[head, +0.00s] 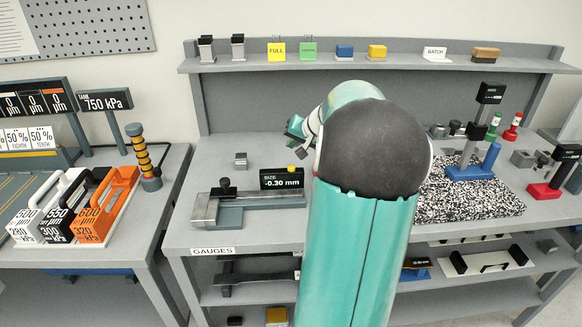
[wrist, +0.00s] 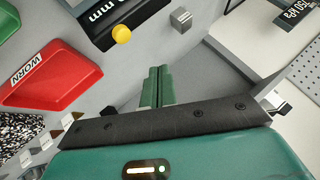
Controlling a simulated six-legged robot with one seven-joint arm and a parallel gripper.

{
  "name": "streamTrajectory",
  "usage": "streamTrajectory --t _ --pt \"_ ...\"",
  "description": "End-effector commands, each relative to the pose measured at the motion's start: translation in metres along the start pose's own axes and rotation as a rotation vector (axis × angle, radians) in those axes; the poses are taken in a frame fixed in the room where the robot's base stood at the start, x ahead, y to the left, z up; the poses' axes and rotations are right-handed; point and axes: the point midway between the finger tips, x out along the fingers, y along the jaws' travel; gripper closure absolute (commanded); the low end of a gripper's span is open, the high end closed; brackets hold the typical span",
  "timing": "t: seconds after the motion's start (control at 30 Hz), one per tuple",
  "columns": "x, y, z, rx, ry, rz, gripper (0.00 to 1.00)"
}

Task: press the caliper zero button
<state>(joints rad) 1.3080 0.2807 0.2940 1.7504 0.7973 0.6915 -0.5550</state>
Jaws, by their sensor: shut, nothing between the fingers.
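The caliper (head: 232,210) lies on the gauges bench, left of my arm. Its black display (head: 283,180) reads -0.30 mm. A round yellow button (head: 292,169) sits at the display's top edge. In the wrist view the yellow button (wrist: 121,34) is by the edge of the black display (wrist: 105,12), up and left of my fingertips and apart from them. My gripper (wrist: 157,70) is shut and empty, its green fingers together. In the head view my arm hides most of the gripper.
A small grey block (head: 240,159) stands behind the caliper; it also shows in the wrist view (wrist: 181,20). A red WORN tray (wrist: 48,62) lies left of the fingers in the wrist view. A speckled plate (head: 440,197) with a stand is right of my arm.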

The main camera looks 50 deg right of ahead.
Motion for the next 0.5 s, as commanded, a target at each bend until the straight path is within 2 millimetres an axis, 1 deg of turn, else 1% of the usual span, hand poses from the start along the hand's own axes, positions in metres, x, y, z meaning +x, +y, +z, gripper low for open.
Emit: streamTrajectory --t 0.03,0.23,0.5 --pt "0.006 0.004 0.004 0.003 -0.002 0.0 1.0" --pt "0.023 0.017 0.017 0.002 -0.002 0.0 1.0" --pt "0.035 0.025 0.025 0.0 -0.001 0.0 1.0"
